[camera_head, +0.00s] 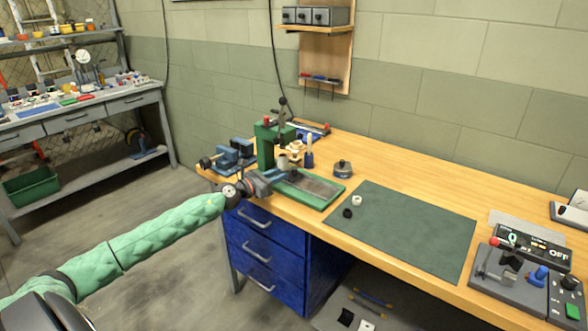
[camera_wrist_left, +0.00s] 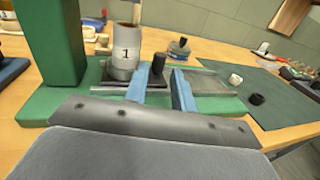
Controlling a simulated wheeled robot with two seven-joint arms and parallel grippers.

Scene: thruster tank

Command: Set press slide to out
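The green press (camera_head: 265,146) stands on the bench; its column (camera_wrist_left: 52,45) shows at the left of the left wrist view. Its green base carries a metal slide (camera_head: 309,186) on rails (camera_wrist_left: 205,83). A grey cylinder marked "1" (camera_wrist_left: 124,52) stands upright at the slide's left part. A black knob (camera_wrist_left: 158,71) stands beside it. My left gripper (camera_head: 288,175) is low at the press's front edge. Its two blue fingers (camera_wrist_left: 160,84) stand either side of the knob, apparently with small gaps. The knob is hidden in the head view. My right gripper is not in view.
A blue vise (camera_head: 232,153) is left of the press. A round tin (camera_head: 343,169) stands behind the base's right end. A dark green mat (camera_head: 404,228) lies to the right, with a white ring (camera_head: 356,200) and black ring (camera_head: 347,213) at its left edge. A control box (camera_head: 512,280) is far right.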

